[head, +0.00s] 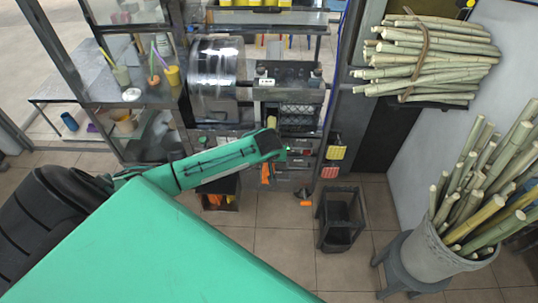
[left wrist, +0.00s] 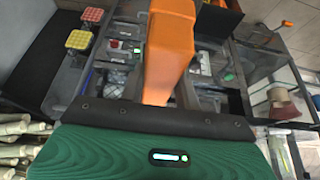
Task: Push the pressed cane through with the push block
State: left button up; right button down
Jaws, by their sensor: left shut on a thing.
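My left arm reaches in from the left in the head view, and its gripper (head: 267,163) is low in front of the sugarcane press (head: 290,75). An orange block (left wrist: 171,45), which looks like the push block, stands out from the gripper in the left wrist view; the jaws are shut on it, though the fingers are mostly hidden. A small orange part (head: 265,175) shows below the hand. The press has a shiny drum (head: 215,75) at its left. I cannot make out pressed cane in the press. My right gripper is not in view.
Cane bundles (head: 425,60) lie on a rack at upper right. A grey bucket of cane (head: 440,255) stands on a stool at right. A black open-framed stand (head: 340,215) is on the floor. Yellow-topped (head: 335,153) and red-topped (head: 330,172) pads are at the press's right. Some floor is clear.

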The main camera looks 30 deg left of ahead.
pick_arm(q)
jog(key=shift+b+x, duration=0.8)
jog(key=shift+b, duration=0.1)
jog(key=b+x, duration=0.3)
jog(key=shift+s+d+f, duration=0.15)
jog(key=shift+s, duration=0.05)
jog(key=shift+w+f+b, duration=0.1)
jog(key=shift+f+b, duration=0.2)
jog(key=shift+b, duration=0.25)
jog(key=shift+f, duration=0.3)
jog(key=shift+w+f+b, duration=0.1)
jog(key=shift+f+b, duration=0.55)
jog(key=shift+f, duration=0.5)
